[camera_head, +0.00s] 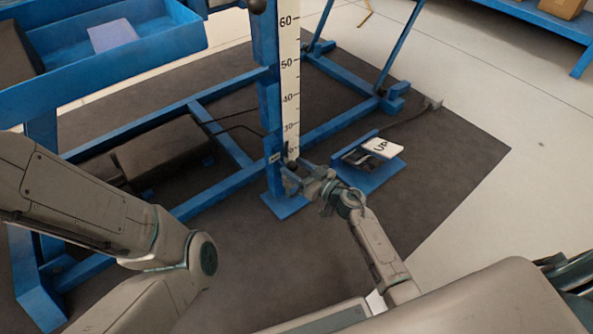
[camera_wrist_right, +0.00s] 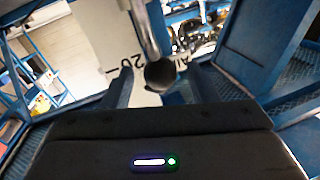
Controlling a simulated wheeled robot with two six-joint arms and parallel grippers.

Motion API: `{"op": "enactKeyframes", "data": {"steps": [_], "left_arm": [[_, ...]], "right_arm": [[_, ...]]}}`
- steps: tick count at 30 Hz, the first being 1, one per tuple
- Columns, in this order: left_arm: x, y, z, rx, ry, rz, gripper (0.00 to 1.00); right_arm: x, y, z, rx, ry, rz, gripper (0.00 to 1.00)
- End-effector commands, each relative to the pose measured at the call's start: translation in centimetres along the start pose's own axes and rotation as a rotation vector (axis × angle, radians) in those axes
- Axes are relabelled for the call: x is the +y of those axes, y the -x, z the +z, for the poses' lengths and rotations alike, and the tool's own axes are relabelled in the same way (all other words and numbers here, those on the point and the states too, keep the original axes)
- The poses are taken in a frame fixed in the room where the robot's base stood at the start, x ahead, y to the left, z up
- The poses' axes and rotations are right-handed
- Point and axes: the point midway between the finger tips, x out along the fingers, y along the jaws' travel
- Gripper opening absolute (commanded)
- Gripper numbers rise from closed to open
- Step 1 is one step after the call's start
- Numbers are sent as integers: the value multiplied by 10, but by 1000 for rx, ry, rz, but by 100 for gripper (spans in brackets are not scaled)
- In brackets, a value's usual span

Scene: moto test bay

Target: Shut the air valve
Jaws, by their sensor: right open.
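The air valve shows in the right wrist view as a metal lever with a black ball knob (camera_wrist_right: 162,74), beside a partly hidden label reading "AI". My right gripper (camera_wrist_right: 163,82) is open, with one finger on each side of the knob. I cannot tell whether either finger touches it. In the head view, my right gripper (camera_head: 299,172) is at the foot of the blue post (camera_head: 274,185), by the low end of the scale. The knob (camera_head: 292,164) shows there as a small dark spot. The valve body is hidden. My left arm is at the left, its gripper out of view.
A white height scale (camera_head: 289,80) runs up the post. A pedal marked "UP" (camera_head: 382,148) on a blue base lies right of my right gripper. A blue tray (camera_head: 180,45) is at the upper left. Blue frame rails cross the dark mat (camera_head: 440,165).

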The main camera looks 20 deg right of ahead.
Motion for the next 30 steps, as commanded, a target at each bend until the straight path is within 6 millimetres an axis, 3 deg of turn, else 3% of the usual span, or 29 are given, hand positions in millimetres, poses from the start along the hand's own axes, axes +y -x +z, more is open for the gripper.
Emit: {"op": "enactKeyframes", "data": {"steps": [7, 15, 30], "left_arm": [[0, 0, 0, 0, 0, 0, 88], [0, 0, 0, -1, 0, 0, 88], [4, -12, 6, 9, 1, 0, 88]], "right_arm": [[0, -1, 0, 0, 0, 0, 53], [0, 0, 0, 0, 0, 0, 0], [6, 1, -3, 12, -72, -3, 0]]}}
